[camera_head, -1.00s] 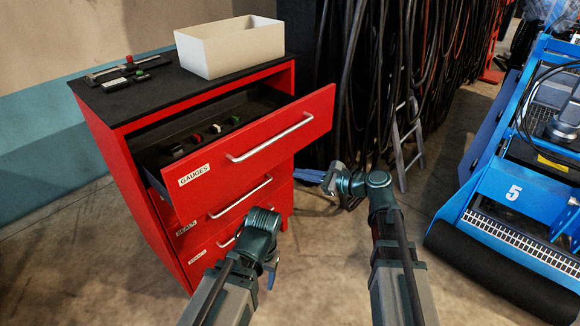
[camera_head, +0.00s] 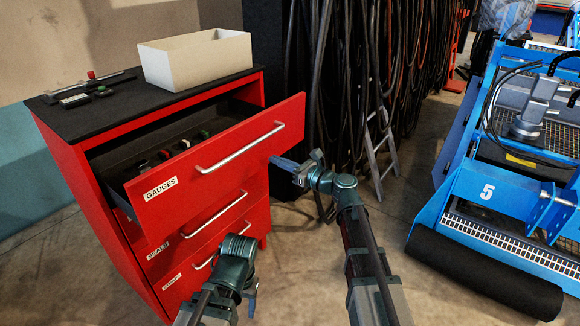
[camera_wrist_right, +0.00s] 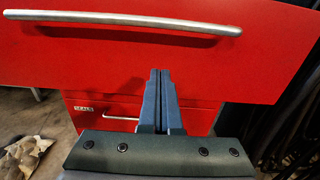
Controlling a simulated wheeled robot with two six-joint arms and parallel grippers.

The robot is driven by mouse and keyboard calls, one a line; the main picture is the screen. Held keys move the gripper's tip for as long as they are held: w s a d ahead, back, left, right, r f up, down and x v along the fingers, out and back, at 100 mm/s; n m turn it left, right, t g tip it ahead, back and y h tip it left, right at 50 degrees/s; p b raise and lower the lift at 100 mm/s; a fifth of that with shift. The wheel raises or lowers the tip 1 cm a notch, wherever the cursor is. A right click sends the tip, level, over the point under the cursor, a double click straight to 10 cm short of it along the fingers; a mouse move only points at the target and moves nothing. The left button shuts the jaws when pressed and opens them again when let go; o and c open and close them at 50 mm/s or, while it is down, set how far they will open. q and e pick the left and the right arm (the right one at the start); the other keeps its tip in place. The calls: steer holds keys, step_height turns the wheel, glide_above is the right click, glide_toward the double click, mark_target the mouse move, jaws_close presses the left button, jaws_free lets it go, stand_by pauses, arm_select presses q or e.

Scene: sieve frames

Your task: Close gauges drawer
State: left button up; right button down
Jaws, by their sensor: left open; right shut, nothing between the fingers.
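The gauges drawer (camera_head: 215,158) is the top drawer of a red cabinet (camera_head: 80,195) and stands pulled open, with several small items inside. Its silver handle (camera_head: 240,147) runs across the front, and it also shows in the right wrist view (camera_wrist_right: 125,22). My right gripper (camera_head: 274,160) is shut and empty, close to the right part of the drawer front. In the right wrist view its fingers (camera_wrist_right: 160,75) point at the red front below the handle; contact cannot be told. My left gripper (camera_head: 250,300) is open, low in front of the cabinet, its fingers partly hidden by the wrist.
The seals drawer (camera_head: 205,225) and a lower drawer look shut. A white open box (camera_head: 195,62) and small tools (camera_head: 85,90) lie on the cabinet top. Cables hang behind, a ladder (camera_head: 380,150) leans there, and a blue machine (camera_head: 500,190) stands at right.

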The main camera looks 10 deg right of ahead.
mark_target(255, 151)
steer(key=x, duration=0.6)
steer(key=shift+w+a, duration=0.15)
steer(key=shift+a, duration=0.05)
